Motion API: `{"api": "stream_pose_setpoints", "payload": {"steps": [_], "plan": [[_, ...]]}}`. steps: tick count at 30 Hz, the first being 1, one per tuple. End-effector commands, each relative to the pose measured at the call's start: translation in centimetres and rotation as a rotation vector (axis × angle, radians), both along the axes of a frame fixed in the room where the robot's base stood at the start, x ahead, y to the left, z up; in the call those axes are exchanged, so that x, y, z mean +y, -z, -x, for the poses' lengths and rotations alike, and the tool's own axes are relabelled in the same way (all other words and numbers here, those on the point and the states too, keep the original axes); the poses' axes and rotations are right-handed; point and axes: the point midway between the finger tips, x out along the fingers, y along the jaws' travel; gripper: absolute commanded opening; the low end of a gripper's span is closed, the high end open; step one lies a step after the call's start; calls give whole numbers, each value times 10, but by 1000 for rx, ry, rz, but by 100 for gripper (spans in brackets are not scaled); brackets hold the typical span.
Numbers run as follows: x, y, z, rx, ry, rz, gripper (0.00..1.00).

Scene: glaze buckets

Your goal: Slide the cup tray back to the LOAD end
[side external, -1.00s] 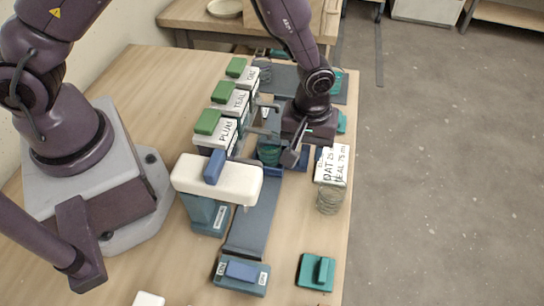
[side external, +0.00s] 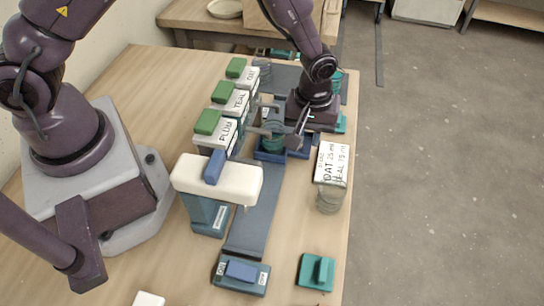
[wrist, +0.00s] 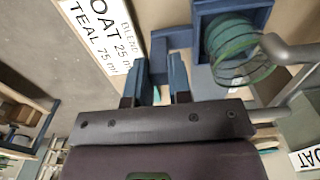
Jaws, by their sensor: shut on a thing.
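The cup tray (side external: 268,156) is a blue open holder on the grey-blue track. A ribbed teal-green cup (side external: 272,141) stands in it, below the row of dispensers. My gripper (side external: 298,146) is at the tray's right side, fingers down, shut on its side part; the exact grip is partly hidden. In the wrist view my fingers (wrist: 160,80) are close together at the tray's edge. The tray's blue wall (wrist: 203,22) and the cup (wrist: 232,45) show beside them. I cannot read a LOAD label.
Dispensers with green tops (side external: 208,122) line the track's left side. A white-topped blue stand (side external: 218,182) is beside the nearer track (side external: 257,205), which is bare. A blend card on a jar (side external: 332,165) stands right. A blue-topped block (side external: 241,272) and teal block (side external: 316,270) are in front.

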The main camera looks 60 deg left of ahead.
Motion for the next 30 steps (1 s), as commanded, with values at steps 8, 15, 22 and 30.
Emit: {"api": "stream_pose_setpoints", "payload": {"steps": [8, 15, 22, 30], "plan": [[15, 0, -15, -3, -3, 0, 0], [27, 0, -27, -4, -2, 1, 0], [38, 0, -39, -4, -2, 0, 0], [51, 0, -51, -4, -2, 0, 0]]}}
